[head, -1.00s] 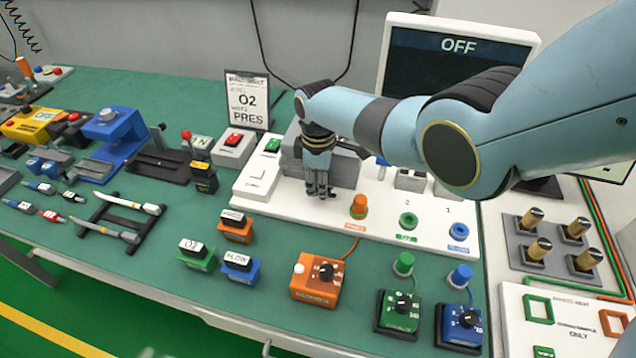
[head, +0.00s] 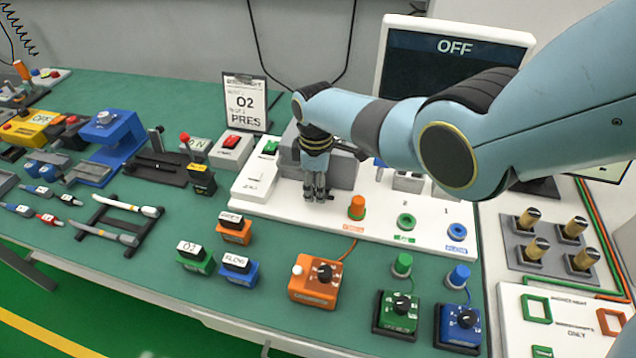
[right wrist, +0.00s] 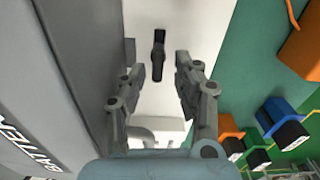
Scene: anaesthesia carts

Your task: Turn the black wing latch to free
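The black wing latch (right wrist: 158,55) shows in the right wrist view as a small dark bar on the white panel, lengthwise between the fingertips and slightly beyond them. My right gripper (right wrist: 159,72) is open there, one finger on each side of the latch, with visible gaps. In the head view my right gripper (head: 315,192) points down over the white panel (head: 290,203), in front of the grey box. My left gripper is in neither current view.
The grey box (right wrist: 62,90), lettered BATTERY, stands close along the left finger in the right wrist view. Small labelled blocks and orange, green and blue dial boxes stand in front.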

